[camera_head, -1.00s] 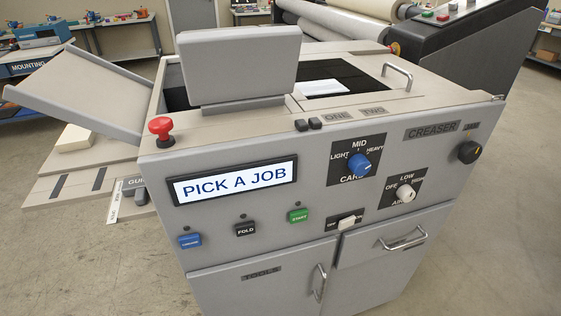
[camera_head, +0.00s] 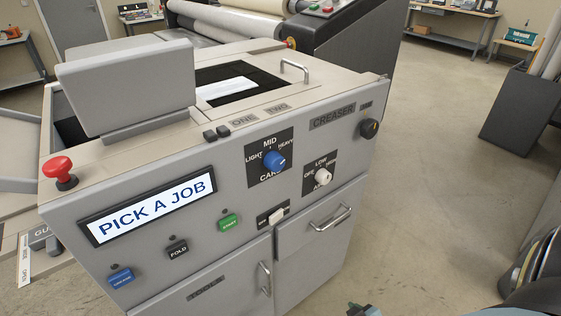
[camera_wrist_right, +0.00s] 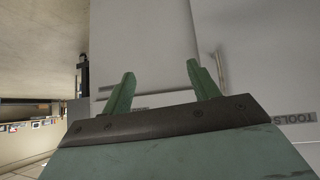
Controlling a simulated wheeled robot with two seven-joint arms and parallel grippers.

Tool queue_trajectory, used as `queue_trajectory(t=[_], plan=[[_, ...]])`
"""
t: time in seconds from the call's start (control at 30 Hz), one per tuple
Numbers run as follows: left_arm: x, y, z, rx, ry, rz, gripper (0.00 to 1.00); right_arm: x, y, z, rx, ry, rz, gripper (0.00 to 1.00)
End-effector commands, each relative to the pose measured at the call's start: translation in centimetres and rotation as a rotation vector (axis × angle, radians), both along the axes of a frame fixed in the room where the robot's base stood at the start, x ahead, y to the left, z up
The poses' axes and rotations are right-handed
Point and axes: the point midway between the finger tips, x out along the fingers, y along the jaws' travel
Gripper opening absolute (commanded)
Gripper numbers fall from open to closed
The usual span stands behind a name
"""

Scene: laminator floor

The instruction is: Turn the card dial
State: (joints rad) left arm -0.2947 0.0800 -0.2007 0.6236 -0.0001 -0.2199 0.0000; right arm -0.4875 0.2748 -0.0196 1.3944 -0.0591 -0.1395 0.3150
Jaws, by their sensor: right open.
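The card dial (camera_head: 274,161) is a blue knob on a black plate marked LIGHT, MID and HEAVY, on the grey creaser's (camera_head: 230,195) sloping front in the head view. Its pale mark seems to point right, towards HEAVY, but it is small. The screen (camera_head: 150,207) reads PICK A JOB. Only a greenish tip of my right gripper (camera_head: 357,311) shows at the bottom edge, well below the dial. In the right wrist view my right gripper (camera_wrist_right: 164,88) has its two green fingers apart and empty, before the machine's grey front. My left gripper is out of view.
A white dial (camera_head: 323,176), a black knob (camera_head: 370,128) and a white switch (camera_head: 278,215) sit near the card dial. Drawer handle (camera_head: 330,217) and door handle (camera_head: 265,278) stick out below. A red button (camera_head: 60,172) stands at left.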

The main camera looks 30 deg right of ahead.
Motion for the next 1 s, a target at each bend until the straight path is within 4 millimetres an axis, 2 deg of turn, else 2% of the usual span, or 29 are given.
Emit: queue_trajectory(t=[0.03, 0.07, 0.1, 0.17, 0.23, 0.3, 0.4, 0.5, 0.6, 0.7, 0.87, 1.0], plan=[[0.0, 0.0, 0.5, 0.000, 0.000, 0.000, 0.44, 2.1, -0.8, 4.0, 0.001, -0.088, 0.002, 0.60], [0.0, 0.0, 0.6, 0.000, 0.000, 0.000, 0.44, 3.1, -1.1, 6.2, 0.007, -0.137, 0.002, 0.60], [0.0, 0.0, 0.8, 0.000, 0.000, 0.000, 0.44, 4.5, -1.4, 9.2, 0.014, -0.204, 0.006, 0.60], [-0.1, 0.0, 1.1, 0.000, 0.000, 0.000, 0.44, 6.3, -1.6, 14.0, 0.027, -0.302, 0.020, 0.60], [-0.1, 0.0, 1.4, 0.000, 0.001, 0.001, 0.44, 7.8, -1.3, 19.5, 0.046, -0.410, 0.044, 0.60], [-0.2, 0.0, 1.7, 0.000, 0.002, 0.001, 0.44, 8.9, -0.6, 24.9, 0.069, -0.510, 0.075, 0.60], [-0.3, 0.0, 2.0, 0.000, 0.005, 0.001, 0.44, 9.5, 0.8, 31.4, 0.101, -0.626, 0.124, 0.60], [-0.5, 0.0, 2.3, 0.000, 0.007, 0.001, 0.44, 9.5, 2.2, 36.2, 0.130, -0.709, 0.169, 0.60], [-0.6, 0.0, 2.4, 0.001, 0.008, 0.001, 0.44, 9.3, 3.2, 39.2, 0.150, -0.760, 0.199, 0.60], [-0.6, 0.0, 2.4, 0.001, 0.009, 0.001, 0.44, 9.3, 3.8, 40.6, 0.161, -0.783, 0.215, 0.60], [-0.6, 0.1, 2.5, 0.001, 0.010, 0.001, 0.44, 10.4, 4.1, 40.9, 0.164, -0.790, 0.218, 0.60], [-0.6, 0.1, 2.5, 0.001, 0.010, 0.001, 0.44, 12.3, 4.4, 40.9, 0.162, -0.791, 0.219, 0.60]])
